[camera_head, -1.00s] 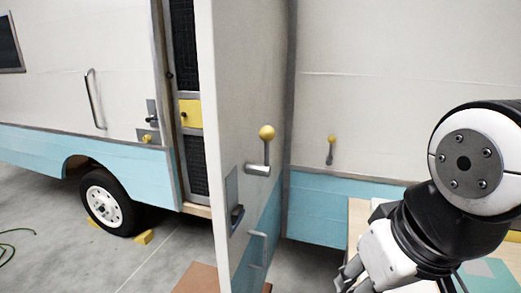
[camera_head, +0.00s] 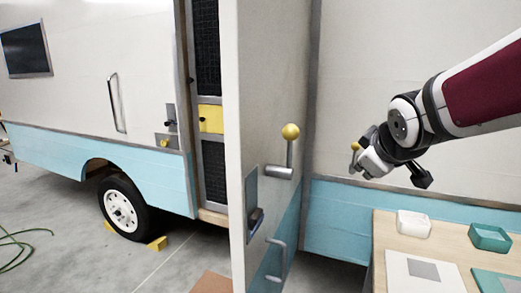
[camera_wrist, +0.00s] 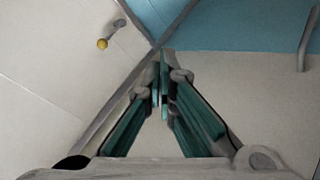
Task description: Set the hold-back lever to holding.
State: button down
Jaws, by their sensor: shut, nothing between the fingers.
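Two levers with yellow knobs show in the head view; no label tells which is the hold-back lever. One lever (camera_head: 290,150) is on the open door (camera_head: 262,90), its stem upright and knob on top. The other has its yellow knob (camera_head: 355,146) by the camper's side wall, right of the door. My gripper hides most of it there; the wrist view shows this lever's knob (camera_wrist: 102,44) at upper left, apart from my fingers. My gripper (camera_head: 364,165) is shut and empty, in front of that wall; its fingertips (camera_wrist: 163,80) meet in the wrist view.
A door handle (camera_head: 277,262) and a dark latch (camera_head: 255,220) sit low on the door. A wooden table (camera_head: 385,250) at lower right bears a white tray (camera_head: 413,224) and a teal tray (camera_head: 490,237). The floor at left is mostly clear, with a green hose (camera_head: 18,243).

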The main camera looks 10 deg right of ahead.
aim_at(354, 157)
jog(key=w+d+f+n+t+y+b, duration=0.1)
jog(key=w+d+f+n+t, duration=0.1)
jog(key=w, duration=0.7)
jog(key=w+d+f+n+t+b, duration=0.2)
jog(key=w+d+f+n, duration=0.1)
jog(key=w+n, duration=0.4)
jog(key=w+d+f+n+t+y+b, duration=0.1)
jog(key=w+d+f+n+t+b, duration=0.1)
jog(key=w, duration=0.8)
jog(key=d+f+n+t, duration=0.1)
jog(key=d+n, duration=0.1)
jog(key=shift+w+d+f+n+y, duration=0.2)
jog(key=shift+w+d+n+y, duration=0.1)
jog(key=shift+d, duration=0.1)
jog(key=w+d, duration=0.3)
jog(key=w, duration=0.5)
jog(key=shift+w+d, duration=0.3)
jog(key=shift+d, duration=0.05)
jog(key=shift+f, duration=0.1)
